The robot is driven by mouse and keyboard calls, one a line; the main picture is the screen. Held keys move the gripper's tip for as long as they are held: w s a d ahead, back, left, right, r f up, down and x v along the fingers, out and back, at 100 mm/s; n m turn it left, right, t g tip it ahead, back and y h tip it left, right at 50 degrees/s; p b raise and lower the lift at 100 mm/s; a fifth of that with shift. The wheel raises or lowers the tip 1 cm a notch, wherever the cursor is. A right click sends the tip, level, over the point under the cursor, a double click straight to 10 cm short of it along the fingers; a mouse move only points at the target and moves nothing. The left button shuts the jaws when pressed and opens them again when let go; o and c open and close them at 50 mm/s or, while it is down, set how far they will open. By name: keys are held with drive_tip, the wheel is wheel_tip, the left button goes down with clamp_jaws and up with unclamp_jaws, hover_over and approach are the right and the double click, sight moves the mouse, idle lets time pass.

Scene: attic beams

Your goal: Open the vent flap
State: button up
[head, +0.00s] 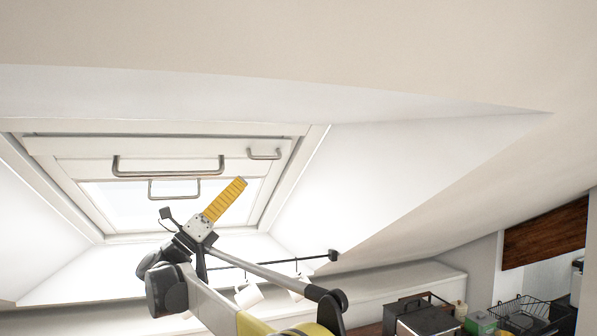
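A white skylight window (68,168) is set in the sloped ceiling recess. A long metal bar handle (168,173) runs along its upper part, where the vent flap appears to be; I cannot make out the flap's own edges. A smaller metal handle (174,196) sits just below it, and a short one (264,155) is at the upper right. My gripper (239,184) points up and right in front of the pane, below the short handle and right of the long bar. Its yellow fingers overlap in this view, so their opening is hidden. No handle shows between them.
A dark rail (285,261) with white mugs (249,294) hangs below the window, behind my arm. A counter at lower right holds a dark box (425,318) and a wire rack (522,309). The space around the upper handles looks clear.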

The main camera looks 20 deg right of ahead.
sight(265, 157)
drive_tip(key=p+x, duration=0.1)
drive_tip(key=x, duration=0.4)
drive_tip(key=p+x, duration=0.1)
drive_tip(key=x, duration=0.4)
drive_tip(key=shift+s+d+r, duration=0.15)
drive_tip(key=shift+s+r, duration=0.05)
clamp_jaws()
